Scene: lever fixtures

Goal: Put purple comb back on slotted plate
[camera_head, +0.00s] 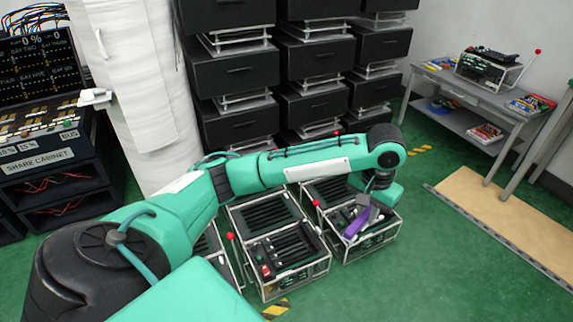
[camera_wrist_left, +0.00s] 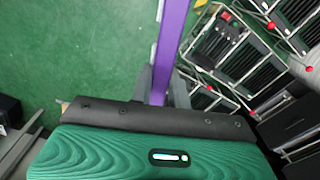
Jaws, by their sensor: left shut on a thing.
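The purple comb (camera_head: 357,222) is a long flat strip held by my left gripper (camera_head: 367,201), whose jaws are shut on it. In the left wrist view the comb (camera_wrist_left: 173,38) runs up from between the fingers (camera_wrist_left: 160,88) to the top edge. In the head view it hangs tilted over the front of the right-hand lever fixture (camera_head: 372,238). Black slotted plates top the fixtures, one of them on the middle fixture (camera_head: 265,214); which one belongs to the comb I cannot tell. My left arm hides part of the fixtures. My right gripper is not in view.
Red-knobbed levers (camera_head: 230,236) stand beside the fixtures. Black drawer stacks (camera_head: 235,70) rise behind them. A grey table (camera_head: 470,88) with another fixture and colored items stands at the back right. Green floor (camera_head: 420,260) is free at the right front.

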